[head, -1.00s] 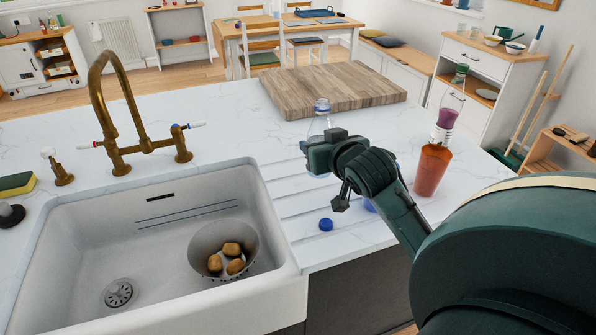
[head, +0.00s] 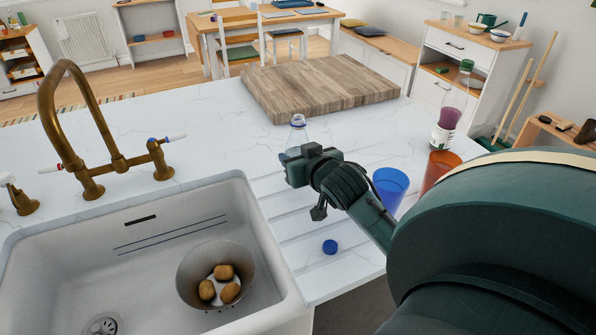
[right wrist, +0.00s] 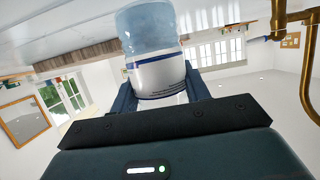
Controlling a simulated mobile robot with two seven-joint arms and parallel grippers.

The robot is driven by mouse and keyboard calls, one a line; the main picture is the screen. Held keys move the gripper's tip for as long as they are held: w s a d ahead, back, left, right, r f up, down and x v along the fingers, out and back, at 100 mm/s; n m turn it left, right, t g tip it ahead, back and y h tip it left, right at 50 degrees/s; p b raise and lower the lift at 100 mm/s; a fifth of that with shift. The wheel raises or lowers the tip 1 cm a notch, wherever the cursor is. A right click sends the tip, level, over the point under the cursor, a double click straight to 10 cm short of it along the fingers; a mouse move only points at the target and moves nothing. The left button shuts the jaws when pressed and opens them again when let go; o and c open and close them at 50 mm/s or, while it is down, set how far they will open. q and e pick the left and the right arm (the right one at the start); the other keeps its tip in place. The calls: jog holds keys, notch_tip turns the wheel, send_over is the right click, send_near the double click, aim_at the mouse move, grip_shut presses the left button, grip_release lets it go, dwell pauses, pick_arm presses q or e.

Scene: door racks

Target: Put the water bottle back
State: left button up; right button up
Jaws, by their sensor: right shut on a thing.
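The water bottle (head: 298,127) is clear, with a blue ring at its neck, and stands roughly upright over the ribbed drainer part of the worktop. My right gripper (head: 300,168) is shut on it. In the right wrist view the bottle (right wrist: 158,60), with a white, blue-lined label, sits between the two fingers (right wrist: 160,92). Its base is hidden behind the gripper in the head view, so I cannot tell whether it touches the worktop. A loose blue cap (head: 330,247) lies on the worktop in front of the gripper. My left gripper is not in view.
A blue cup (head: 390,187), an orange cup (head: 438,166) and a bottle with purple contents (head: 448,120) stand right of the gripper. A wooden board (head: 325,85) lies behind. The sink (head: 130,255) holds a colander (head: 190,278) of potatoes; a brass tap (head: 60,110) stands behind it.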

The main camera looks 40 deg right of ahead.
notch_tip(320, 180, down, 3)
jog(key=shift+f, duration=0.45)
jog(key=shift+f, duration=0.1)
jog(key=o, duration=1.1)
jog(key=shift+o, duration=0.2)
